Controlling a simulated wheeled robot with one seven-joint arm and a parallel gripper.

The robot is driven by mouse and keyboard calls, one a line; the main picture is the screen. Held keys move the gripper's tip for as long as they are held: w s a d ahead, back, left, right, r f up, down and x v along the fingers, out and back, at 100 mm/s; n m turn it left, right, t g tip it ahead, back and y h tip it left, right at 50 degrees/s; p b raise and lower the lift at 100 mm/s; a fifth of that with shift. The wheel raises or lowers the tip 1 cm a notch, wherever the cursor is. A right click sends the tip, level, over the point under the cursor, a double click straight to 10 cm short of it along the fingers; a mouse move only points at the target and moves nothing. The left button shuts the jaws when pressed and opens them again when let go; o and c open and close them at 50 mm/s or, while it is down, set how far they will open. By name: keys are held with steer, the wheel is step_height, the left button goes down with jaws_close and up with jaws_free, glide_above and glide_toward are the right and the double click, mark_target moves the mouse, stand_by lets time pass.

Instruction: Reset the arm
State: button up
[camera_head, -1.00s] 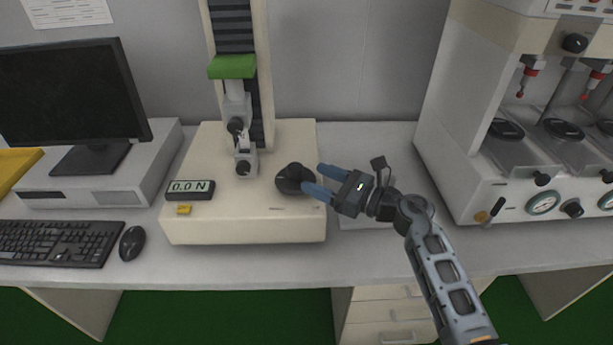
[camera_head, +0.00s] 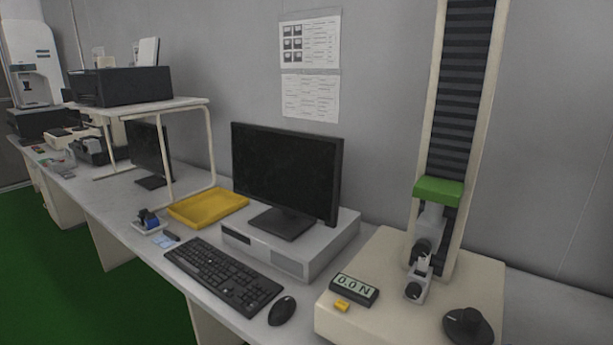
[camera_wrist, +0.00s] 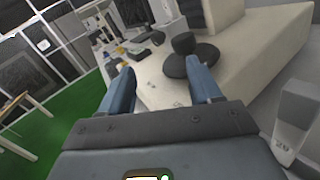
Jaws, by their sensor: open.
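My gripper (camera_wrist: 160,92) shows in the wrist view, with its two blue fingers apart and nothing between them. Beyond the fingertips is the black round knob (camera_wrist: 187,58) on the cream base of the test machine (camera_wrist: 155,88). My gripper looks apart from the knob. The arm and gripper are out of the head view. The display (camera_head: 354,288) reads 0.0 N.
A monitor (camera_head: 285,175), a keyboard (camera_head: 222,275) and a mouse (camera_head: 282,310) stand left of the machine. A yellow tray (camera_head: 208,207) lies behind the keyboard. A white raised shelf (camera_head: 180,105) carries a black printer (camera_head: 120,87). Green floor (camera_head: 60,265) is open at the left.

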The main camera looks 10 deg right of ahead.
steer(key=s+a+r+m+g+h, duration=0.1)
steer(key=s+a+m, duration=0.4)
steer(key=s+m, duration=0.5)
steer(key=s+a+r+m+g+h, duration=0.1)
steer(key=s+a+r+m, duration=0.2)
steer(key=s+a+m, duration=0.3)
steer(key=s+a+r+m+g+h, duration=0.1)
steer(key=s+a+m, duration=0.5)
steer(key=s+m, duration=0.8)
steer(key=r+m+h, duration=0.1)
steer(key=m, duration=0.5)
steer(key=shift+s+a+r, duration=0.15)
steer(key=shift+a+r, duration=0.05)
steer(key=shift+r, duration=0.1)
steer(key=shift+c, duration=0.2)
